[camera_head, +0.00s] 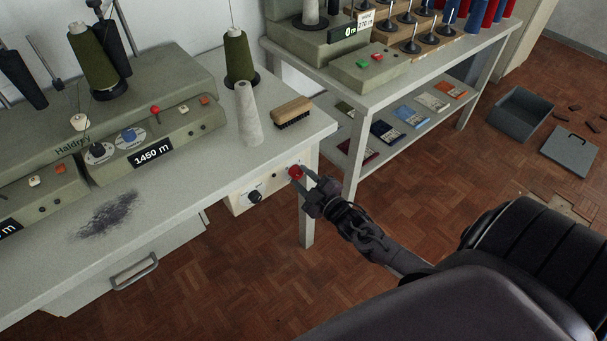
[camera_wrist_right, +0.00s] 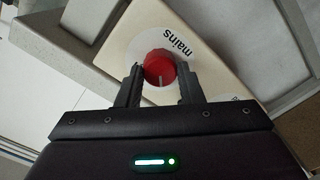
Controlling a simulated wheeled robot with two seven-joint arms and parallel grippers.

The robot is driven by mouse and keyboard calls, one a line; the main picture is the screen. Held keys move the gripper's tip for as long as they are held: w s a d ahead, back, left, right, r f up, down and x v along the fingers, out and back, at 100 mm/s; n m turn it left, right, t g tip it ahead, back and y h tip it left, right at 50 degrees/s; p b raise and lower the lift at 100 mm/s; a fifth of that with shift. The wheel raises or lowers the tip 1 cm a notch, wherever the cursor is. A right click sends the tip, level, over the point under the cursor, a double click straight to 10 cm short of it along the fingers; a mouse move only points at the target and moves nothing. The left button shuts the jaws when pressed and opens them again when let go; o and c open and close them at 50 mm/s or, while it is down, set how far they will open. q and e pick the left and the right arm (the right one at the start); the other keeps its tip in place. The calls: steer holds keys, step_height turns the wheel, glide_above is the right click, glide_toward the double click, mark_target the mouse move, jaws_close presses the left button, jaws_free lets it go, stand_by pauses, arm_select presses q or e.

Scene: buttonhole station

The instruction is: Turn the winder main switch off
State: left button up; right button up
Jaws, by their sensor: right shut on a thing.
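The winder main switch is a red round knob (camera_head: 296,172) on a cream box under the right end of the winder table. In the right wrist view the red knob (camera_wrist_right: 159,67) has a pale line on its face, and the word "mains" is printed beside it. My right gripper (camera_head: 305,178) is at the knob, with one finger on each side of it; it also shows in the right wrist view (camera_wrist_right: 160,84). It is shut on the knob. My left gripper is not in view.
A black knob (camera_head: 255,197) sits left of the red one on the cream box (camera_head: 238,206). The table leg (camera_head: 306,225) stands just below. A shelf rack (camera_head: 405,95) is behind.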

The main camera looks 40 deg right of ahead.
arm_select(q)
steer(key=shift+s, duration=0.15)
arm_select(e)
steer(key=o, duration=1)
steer(key=shift+s, duration=0.1)
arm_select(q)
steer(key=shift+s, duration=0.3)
arm_select(e)
steer(key=s, duration=0.7)
steer(key=shift+s+d, duration=0.3)
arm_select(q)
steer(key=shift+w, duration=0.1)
